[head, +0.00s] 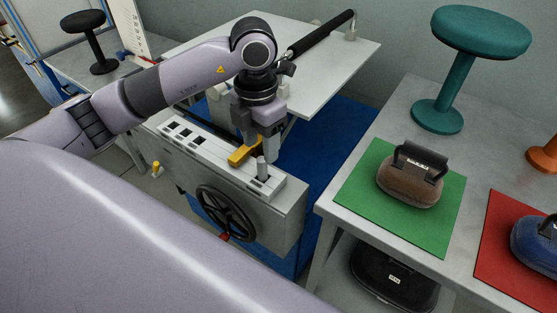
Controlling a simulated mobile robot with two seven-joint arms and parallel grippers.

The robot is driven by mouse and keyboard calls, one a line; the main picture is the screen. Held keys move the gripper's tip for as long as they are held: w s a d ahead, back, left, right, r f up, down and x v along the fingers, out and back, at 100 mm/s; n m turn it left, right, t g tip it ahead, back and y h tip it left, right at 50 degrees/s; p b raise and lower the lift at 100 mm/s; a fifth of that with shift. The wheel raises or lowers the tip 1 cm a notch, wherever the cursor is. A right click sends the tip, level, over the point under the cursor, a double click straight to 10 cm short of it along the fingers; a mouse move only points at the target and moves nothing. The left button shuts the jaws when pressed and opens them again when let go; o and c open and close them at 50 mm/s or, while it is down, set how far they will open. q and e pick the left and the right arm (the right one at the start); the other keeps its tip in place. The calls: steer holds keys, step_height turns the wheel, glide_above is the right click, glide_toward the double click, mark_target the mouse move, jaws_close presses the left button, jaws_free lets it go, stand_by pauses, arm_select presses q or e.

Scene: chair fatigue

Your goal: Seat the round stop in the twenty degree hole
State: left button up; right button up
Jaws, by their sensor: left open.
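A white strip with several dark square holes (199,139) runs along the top of a grey machine housing (278,213). An upright grey cylinder (262,169), which looks like the round stop, stands at a dark opening near the strip's right end. I cannot tell how deep it sits. The hole labels are too small to read, so I cannot tell which is the twenty degree hole. My right gripper is out of view.
A black handwheel (226,214) is on the housing's front. A small yellow peg (156,168) is to the left. A white table (330,50) is behind. The right bench (400,110) holds a teal stool (466,65), a green mat (365,190) with a brown weight (408,186), and a red mat (495,240).

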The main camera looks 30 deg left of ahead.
mark_target(262, 159)
arm_select(q)
steer(key=shift+w+a+f, duration=0.1)
steer(key=shift+w+f, duration=0.1)
steer(key=shift+w, duration=0.2)
steer(key=f, duration=0.6)
steer(key=shift+s+f, duration=0.3)
steer(key=shift+s, duration=0.1)
jaws_close()
